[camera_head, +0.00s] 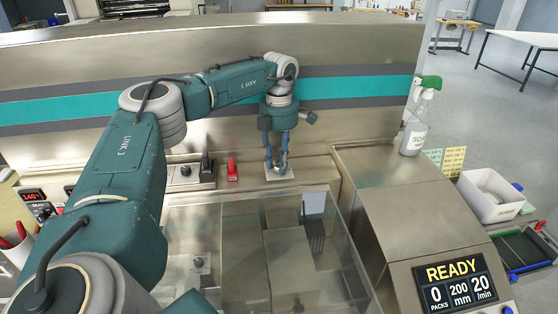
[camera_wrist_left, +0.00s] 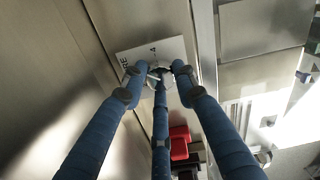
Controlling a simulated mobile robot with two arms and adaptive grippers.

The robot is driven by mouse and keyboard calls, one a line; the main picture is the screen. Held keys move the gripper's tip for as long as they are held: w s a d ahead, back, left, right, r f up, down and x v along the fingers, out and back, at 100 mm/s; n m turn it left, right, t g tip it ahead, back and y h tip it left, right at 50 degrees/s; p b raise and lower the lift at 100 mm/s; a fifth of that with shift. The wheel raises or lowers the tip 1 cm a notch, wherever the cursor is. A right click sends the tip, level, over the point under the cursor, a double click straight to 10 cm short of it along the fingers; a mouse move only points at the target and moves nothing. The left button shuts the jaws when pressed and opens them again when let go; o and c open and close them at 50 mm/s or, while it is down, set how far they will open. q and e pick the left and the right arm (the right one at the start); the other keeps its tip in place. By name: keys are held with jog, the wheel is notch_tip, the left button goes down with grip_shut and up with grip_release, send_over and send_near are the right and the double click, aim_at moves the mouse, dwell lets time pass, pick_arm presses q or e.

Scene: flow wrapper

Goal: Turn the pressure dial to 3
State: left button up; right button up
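The pressure dial (camera_wrist_left: 157,76) sits on a small white plate (camera_wrist_left: 126,56) with dark lettering; a "4" shows near its edge in the left wrist view. The plate is also in the head view (camera_head: 283,177), on the ledge at the foot of the machine's back panel. My left gripper (camera_head: 276,168) points straight down over it. Its three blue fingers (camera_wrist_left: 160,70) close in around the dial and appear to touch it. The fingertips hide much of the dial, and I cannot read its setting. My right gripper is not in view.
A red switch (camera_head: 232,169) and a black switch block (camera_head: 207,168) stand left of the plate. A clear cover (camera_head: 330,235) lies in front. A slanted metal housing (camera_head: 400,195) with a READY display (camera_head: 456,283) rises at right.

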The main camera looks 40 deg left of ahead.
aim_at(279, 164)
pick_arm(q)
jog(key=shift+n, duration=0.8)
jog(key=o, duration=1.1)
jog(key=shift+o, duration=0.2)
notch_tip(279, 164, up, 12)
